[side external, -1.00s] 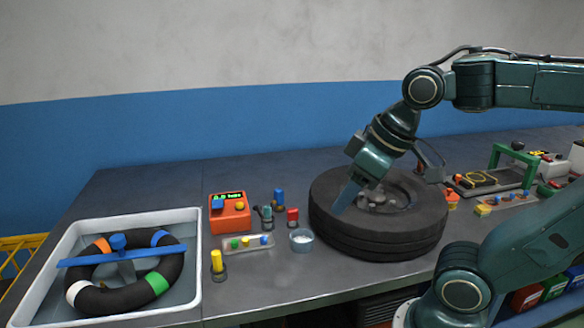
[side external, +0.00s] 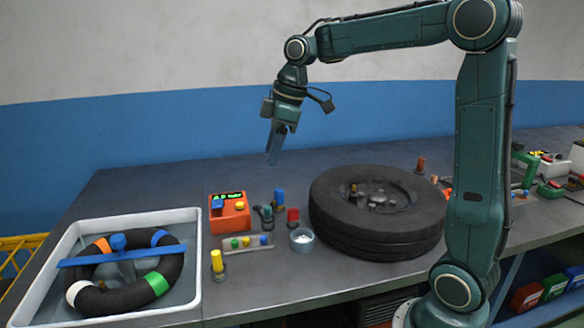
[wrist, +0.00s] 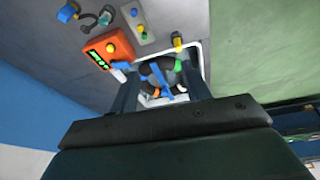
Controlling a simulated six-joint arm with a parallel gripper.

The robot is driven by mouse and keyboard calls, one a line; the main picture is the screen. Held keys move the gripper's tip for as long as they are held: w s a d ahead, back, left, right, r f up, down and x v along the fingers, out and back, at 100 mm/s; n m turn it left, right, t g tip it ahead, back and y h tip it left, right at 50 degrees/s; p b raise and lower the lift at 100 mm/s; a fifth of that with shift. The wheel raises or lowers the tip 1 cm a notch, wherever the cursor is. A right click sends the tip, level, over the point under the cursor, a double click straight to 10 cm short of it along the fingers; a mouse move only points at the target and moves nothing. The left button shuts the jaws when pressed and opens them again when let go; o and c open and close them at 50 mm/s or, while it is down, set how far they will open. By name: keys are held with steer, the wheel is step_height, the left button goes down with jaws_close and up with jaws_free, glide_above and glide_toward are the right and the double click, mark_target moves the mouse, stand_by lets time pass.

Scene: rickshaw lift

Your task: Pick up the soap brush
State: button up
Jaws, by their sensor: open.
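I cannot tell for certain which item is the soap brush. A small grey-blue cup with white contents (side external: 302,240) stands on the bench left of the tyre. Small upright pieces stand near it: a blue-topped one (side external: 279,199), a red-topped one (side external: 293,216) and a yellow-topped one (side external: 217,261), which also seems to show in the wrist view (wrist: 177,40). My gripper (side external: 273,160) hangs in the air above and behind these pieces, pointing down, open and empty. In the wrist view its fingers (wrist: 160,85) stand apart with nothing between them.
A black tyre (side external: 376,235) lies flat right of the cup. An orange box with a green display (side external: 231,218) and a strip with coloured knobs (side external: 234,250) stand left of it. A white tub (side external: 196,275) at the far left holds a black inner tube (side external: 120,298).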

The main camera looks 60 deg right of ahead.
steer(key=w+d+f+n, duration=0.3)
steer(key=w+d+f, duration=0.2)
steer(key=w+d, duration=0.25)
steer(key=n+g+y, duration=0.1)
steer(key=n+g, duration=0.1)
steer(key=n, duration=0.1)
glide_toward(267, 207)
steer(key=d+v, duration=0.1)
steer(key=v, duration=0.2)
steer(key=shift+s+a+r, duration=0.1)
steer(key=shift+s+r, duration=0.05)
steer(key=shift+s, duration=0.05)
steer(key=shift+x, duration=4.35)
steer(key=shift+w+a, duration=0.15)
steer(key=shift+a, duration=0.05)
steer(key=shift+x, duration=2.5)
steer(key=shift+a, duration=0.15)
